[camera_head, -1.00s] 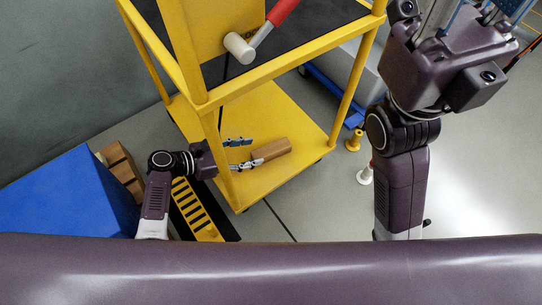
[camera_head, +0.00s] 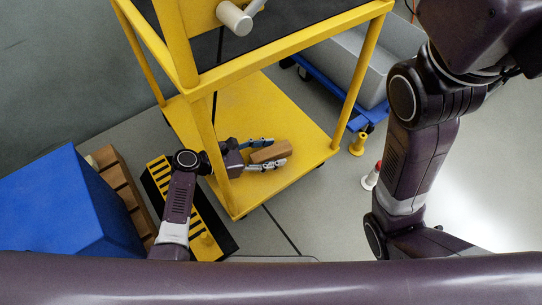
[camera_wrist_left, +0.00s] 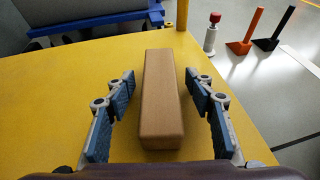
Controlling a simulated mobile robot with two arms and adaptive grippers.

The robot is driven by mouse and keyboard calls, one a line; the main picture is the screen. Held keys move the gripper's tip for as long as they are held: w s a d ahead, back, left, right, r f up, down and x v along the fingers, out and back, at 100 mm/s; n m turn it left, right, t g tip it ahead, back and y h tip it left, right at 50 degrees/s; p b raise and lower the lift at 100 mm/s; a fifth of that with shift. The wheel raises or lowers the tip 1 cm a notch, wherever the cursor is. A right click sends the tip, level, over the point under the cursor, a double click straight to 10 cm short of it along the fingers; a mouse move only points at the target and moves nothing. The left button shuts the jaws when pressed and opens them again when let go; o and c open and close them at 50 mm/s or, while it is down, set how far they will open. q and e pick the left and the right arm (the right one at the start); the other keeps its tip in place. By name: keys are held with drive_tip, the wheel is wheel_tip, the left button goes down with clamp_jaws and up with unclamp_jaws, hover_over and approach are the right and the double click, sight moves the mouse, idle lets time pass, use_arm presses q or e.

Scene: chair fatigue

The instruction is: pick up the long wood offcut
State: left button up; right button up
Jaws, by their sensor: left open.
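The long wood offcut (camera_head: 271,152) is a plain brown block lying on the yellow lower shelf (camera_head: 275,110) of the cart. In the left wrist view the offcut (camera_wrist_left: 161,100) points away from me, between the two blue-padded fingers. My left gripper (camera_head: 266,152) is open around it, one finger on each side, with a visible gap on both sides. It also shows in the left wrist view (camera_wrist_left: 162,100). My right arm is at the right of the head view; its gripper is out of the picture.
The yellow cart's posts and upper shelf (camera_head: 290,42) stand close around my left arm. A blue box (camera_head: 65,205) and a wooden crate (camera_head: 122,180) are at left. A red-topped white post (camera_head: 371,177) stands on the floor at right.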

use_arm(q)
drive_tip(key=shift+c, duration=0.5)
drive_tip(key=c, duration=1.2)
